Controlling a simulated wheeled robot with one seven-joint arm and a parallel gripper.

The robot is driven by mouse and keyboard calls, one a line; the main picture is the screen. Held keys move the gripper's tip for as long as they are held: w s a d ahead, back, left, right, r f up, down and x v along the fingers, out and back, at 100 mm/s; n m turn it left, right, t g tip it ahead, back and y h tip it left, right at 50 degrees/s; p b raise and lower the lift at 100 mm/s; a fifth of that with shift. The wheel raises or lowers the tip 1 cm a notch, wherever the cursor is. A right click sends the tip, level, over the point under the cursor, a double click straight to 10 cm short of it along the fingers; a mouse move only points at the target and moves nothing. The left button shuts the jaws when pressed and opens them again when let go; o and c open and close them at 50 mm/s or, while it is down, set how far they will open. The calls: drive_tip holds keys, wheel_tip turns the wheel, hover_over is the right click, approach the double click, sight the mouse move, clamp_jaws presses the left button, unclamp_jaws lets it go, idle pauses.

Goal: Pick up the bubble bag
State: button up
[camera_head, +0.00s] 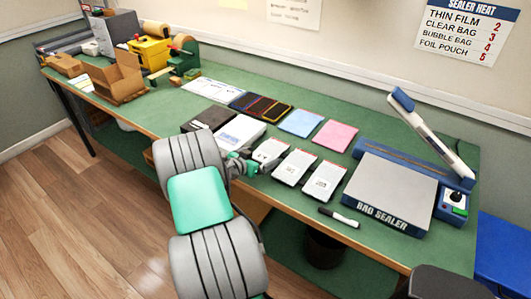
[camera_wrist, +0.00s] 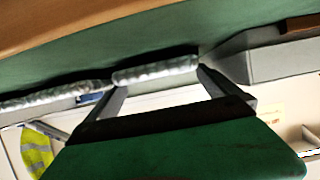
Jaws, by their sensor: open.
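A whitish bag with a bumpy, bubbled edge (camera_wrist: 155,70) lies on the green bench top in the wrist view. The fingertips of my gripper (camera_wrist: 158,84) stand open at either end of this edge, with little gap; I cannot tell whether they touch it. In the head view my gripper (camera_head: 262,165) is low at the bench's front edge, by the leftmost of three white labelled bags (camera_head: 271,149). This appears to be the same bag. My arm hides some of the bench front.
Two more white bags, the middle (camera_head: 295,167) and right one (camera_head: 323,181), lie to the right. A white box (camera_head: 240,131) and a dark box (camera_head: 209,117) stand close on the left. A marker (camera_head: 338,217) and the bag sealer (camera_head: 395,190) are farther right.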

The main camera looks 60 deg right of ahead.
drive_tip(key=shift+s+d+f, duration=0.1)
drive_tip(key=shift+d+f, duration=0.2)
drive_tip(key=shift+d, duration=0.35)
drive_tip(key=shift+c, duration=0.2)
drive_tip(key=c, duration=1.3)
drive_tip(key=shift+c, duration=0.6)
drive_tip(key=shift+r, duration=0.2)
